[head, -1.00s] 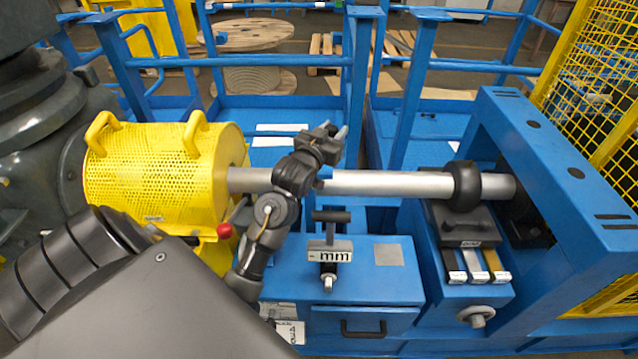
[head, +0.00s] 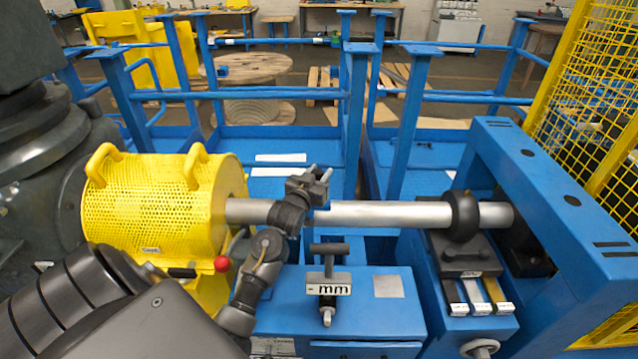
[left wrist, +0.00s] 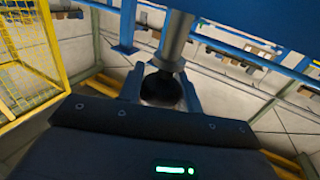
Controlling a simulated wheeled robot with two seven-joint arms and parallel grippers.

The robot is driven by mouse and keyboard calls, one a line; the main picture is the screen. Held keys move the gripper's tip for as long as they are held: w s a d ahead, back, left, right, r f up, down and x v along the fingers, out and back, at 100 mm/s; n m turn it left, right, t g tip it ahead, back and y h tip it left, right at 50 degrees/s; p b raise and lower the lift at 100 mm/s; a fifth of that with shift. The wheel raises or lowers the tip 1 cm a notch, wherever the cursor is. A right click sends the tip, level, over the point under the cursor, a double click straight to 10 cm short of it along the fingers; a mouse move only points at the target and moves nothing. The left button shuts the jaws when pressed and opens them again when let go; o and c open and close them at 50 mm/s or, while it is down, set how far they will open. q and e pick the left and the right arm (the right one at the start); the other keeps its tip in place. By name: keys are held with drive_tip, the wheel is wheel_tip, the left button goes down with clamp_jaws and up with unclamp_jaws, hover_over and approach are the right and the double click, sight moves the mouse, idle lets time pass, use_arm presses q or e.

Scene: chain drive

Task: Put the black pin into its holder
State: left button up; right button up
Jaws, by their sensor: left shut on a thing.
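My left gripper (head: 319,172) is just above the silver bar in the head view, with its fingers pointing up and to the right. In the left wrist view my left gripper (left wrist: 160,92) is shut on a round black piece, seemingly the black pin (left wrist: 160,88). A grey metal stem (left wrist: 175,42) rises behind or from it; I cannot tell if they are joined. The pin is too small to make out in the head view. I cannot single out its holder. My right gripper is not in view.
The silver bar (head: 390,214) runs from the yellow perforated guard (head: 150,205) through a black ring (head: 462,215) to the blue frame (head: 560,190). A black T-handle (head: 328,250) with an "mm" label stands on the blue box (head: 375,318). Blue rails stand behind.

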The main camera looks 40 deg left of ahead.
use_arm(q)
wheel_tip(320, 180, down, 3)
drive_tip(key=shift+f, duration=0.1)
drive_tip(key=shift+f, duration=0.1)
drive_tip(key=o, duration=1.1)
drive_tip(key=shift+c, duration=0.2)
